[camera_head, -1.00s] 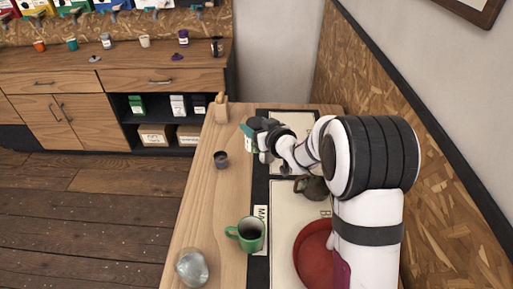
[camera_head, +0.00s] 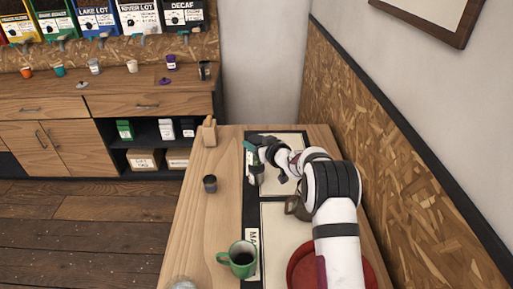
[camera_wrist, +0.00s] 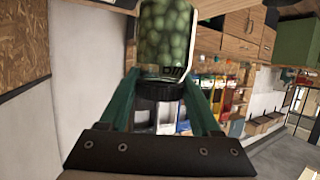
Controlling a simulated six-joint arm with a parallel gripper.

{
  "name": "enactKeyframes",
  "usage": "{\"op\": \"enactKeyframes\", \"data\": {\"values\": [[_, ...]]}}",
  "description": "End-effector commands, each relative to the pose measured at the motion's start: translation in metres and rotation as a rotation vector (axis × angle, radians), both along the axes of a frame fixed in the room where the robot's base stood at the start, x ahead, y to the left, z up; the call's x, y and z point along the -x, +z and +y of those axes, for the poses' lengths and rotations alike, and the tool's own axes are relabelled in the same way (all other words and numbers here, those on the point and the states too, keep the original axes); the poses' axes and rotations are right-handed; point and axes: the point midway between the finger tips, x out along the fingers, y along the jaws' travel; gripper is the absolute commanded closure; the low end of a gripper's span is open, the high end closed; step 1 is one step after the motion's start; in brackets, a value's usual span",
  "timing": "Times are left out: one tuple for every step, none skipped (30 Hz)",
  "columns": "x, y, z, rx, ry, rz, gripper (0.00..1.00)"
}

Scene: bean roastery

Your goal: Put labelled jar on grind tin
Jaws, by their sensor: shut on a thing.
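My gripper (camera_head: 254,160) is shut on the labelled jar (camera_wrist: 166,30). In the wrist view the jar is clear, full of green beans, with a dark lid and a label edge with dark letters. The green fingers (camera_wrist: 160,88) close on the lid end. In the head view the jar is small and partly hidden by the gripper, over the left edge of the dark-bordered mat. A small dark tin (camera_head: 210,184), likely the grind tin, stands on the bare wood left of the gripper, apart from the jar.
A green mug (camera_head: 241,260) with dark liquid stands nearer on the table (camera_head: 200,230). A wooden holder (camera_head: 209,132) stands at the far left corner. A red round dish (camera_head: 300,270) and a dark pot (camera_head: 296,206) are near my arm. The wall is close on the right.

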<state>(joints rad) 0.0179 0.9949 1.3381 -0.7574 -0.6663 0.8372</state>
Motion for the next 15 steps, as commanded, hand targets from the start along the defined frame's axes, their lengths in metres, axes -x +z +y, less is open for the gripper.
{"op": "enactKeyframes", "data": {"values": [[0.0, -0.01, 0.0, -0.001, -0.001, 0.003, 1.0], [0.0, -0.013, 0.0, 0.0, 0.0, 0.001, 1.0], [0.0, -0.017, 0.0, 0.001, 0.0, 0.0, 1.0], [0.0, -0.019, 0.0, 0.0, 0.0, -0.001, 1.0], [0.0, -0.019, 0.0, 0.0, 0.0, -0.001, 1.0], [0.0, -0.019, 0.0, 0.0, 0.0, -0.002, 1.0], [0.0, -0.019, -0.001, 0.0, 0.0, -0.002, 1.0], [0.0, -0.019, -0.001, 0.0, 0.0, -0.002, 1.0], [0.0, -0.019, -0.001, 0.0, 0.0, -0.002, 1.0], [0.0, -0.019, -0.001, 0.0, 0.0, -0.002, 1.0], [0.0, -0.019, -0.001, 0.0, 0.0, -0.002, 1.0], [0.0, -0.02, -0.001, 0.0, 0.0, -0.001, 1.0], [0.0, -0.021, -0.001, 0.0, 0.0, -0.001, 1.0], [0.0, -0.022, -0.001, 0.0, 0.0, -0.001, 1.0], [0.0, -0.022, -0.001, 0.0, 0.0, -0.001, 0.29]]}}
